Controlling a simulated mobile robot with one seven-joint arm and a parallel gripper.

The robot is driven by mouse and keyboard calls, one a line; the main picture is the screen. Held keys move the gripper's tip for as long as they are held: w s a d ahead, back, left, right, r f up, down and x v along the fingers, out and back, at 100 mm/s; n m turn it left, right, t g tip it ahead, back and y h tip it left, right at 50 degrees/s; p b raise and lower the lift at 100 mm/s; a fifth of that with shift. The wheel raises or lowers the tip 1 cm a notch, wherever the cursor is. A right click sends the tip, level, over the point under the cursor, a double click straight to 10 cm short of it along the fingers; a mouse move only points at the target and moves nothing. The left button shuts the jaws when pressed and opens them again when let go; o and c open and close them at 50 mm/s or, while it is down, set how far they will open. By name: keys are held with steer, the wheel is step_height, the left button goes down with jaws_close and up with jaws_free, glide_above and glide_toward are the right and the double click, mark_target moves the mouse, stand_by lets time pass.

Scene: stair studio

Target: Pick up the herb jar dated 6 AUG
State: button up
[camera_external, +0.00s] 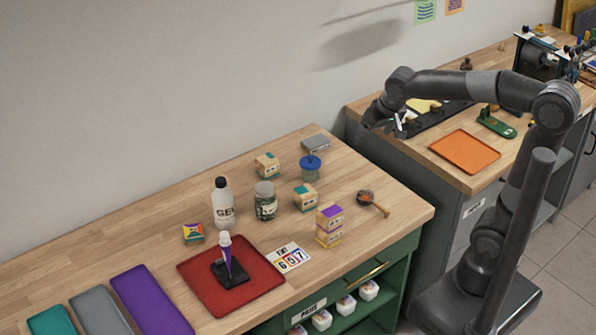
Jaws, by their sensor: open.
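A glass jar with a pale lid and dark green contents (265,203) stands upright on the wooden counter (365,168), beside a white GEL bottle (222,203). A second jar, clear with a blue lid (311,168), stands behind it to the right. No 6 AUG date is readable on either jar, so I cannot tell which is meant. My gripper (364,128) is at the end of the raised arm, to the right of both jars and apart from them. It is open and empty; its fingers are small and dark here.
Small boxes (305,197) (267,165) and a stacked pair (329,223) crowd the jars. A round-headed tool with a wooden handle (368,200) lies to the right. An orange tray (465,151) lies on the other counter.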

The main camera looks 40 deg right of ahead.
steer(key=w+a+f, duration=0.3)
steer(key=w+a, duration=0.2)
steer(key=a, duration=0.2)
steer(key=w+a+f, duration=0.3)
steer(key=w+a, duration=0.2)
steer(key=a, duration=0.1)
steer(key=m, duration=0.1)
glide_above(265, 198)
steer(key=s, duration=0.2)
step_height(265, 198, down, 7)
steer(key=shift+h, duration=0.4)
steer(key=x, duration=1.1)
steer(key=shift+s+d+f, duration=0.1)
steer(key=shift+s+d, duration=0.05)
steer(key=shift+d, duration=0.15)
steer(key=shift+c, duration=0.5)
steer(key=c, duration=1.1)
steer(key=shift+c, duration=0.2)
